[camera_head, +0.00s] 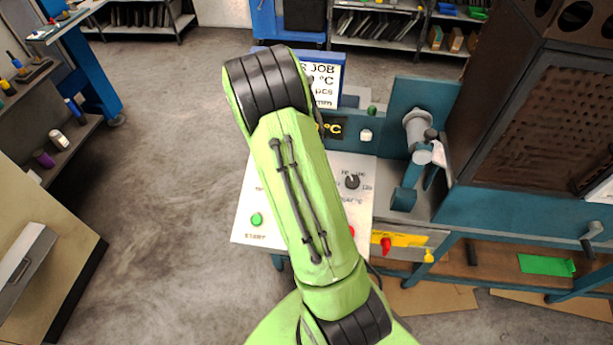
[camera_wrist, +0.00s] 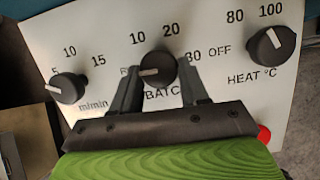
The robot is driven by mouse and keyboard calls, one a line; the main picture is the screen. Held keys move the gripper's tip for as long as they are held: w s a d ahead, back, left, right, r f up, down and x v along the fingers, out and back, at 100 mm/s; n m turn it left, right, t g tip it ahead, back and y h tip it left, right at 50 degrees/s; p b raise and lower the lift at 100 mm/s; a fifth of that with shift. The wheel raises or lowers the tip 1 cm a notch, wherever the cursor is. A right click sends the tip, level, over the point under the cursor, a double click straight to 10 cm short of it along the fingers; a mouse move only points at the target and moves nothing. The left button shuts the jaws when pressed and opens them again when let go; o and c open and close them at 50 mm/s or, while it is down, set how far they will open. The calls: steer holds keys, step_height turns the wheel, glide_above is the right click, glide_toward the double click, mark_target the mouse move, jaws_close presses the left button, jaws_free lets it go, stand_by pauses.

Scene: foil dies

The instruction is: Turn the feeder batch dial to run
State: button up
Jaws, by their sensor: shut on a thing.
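The feeder batch dial (camera_wrist: 157,68) is the black middle knob on the white control panel (camera_wrist: 205,17) in the wrist view. Its white pointer mark faces left, towards a partly hidden label that begins with R. The numbers 10, 20 and 30 run above and to the right of it. My gripper (camera_wrist: 159,75) is shut on this dial, one finger on each side. The fingers partly cover the word BATCH. In the head view my arm hides the batch dial and my gripper; the panel (camera_head: 247,232) shows on both sides of the arm.
A m/min dial (camera_wrist: 68,88) sits left of the batch dial, and a heat dial (camera_wrist: 271,45) sits right. A red button (camera_wrist: 264,133) is low on the right. A green start button (camera_head: 256,219) is on the panel's left. A lever mechanism (camera_head: 420,155) stands right of the panel.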

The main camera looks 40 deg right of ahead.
steer(key=shift+n, duration=0.4)
steer(key=o, duration=1)
steer(key=b+v, duration=0.3)
steer(key=v, duration=1.2)
steer(key=shift+s+a+r+b, duration=0.1)
steer(key=shift+s+r+b, duration=0.15)
steer(key=shift+s+b, duration=0.1)
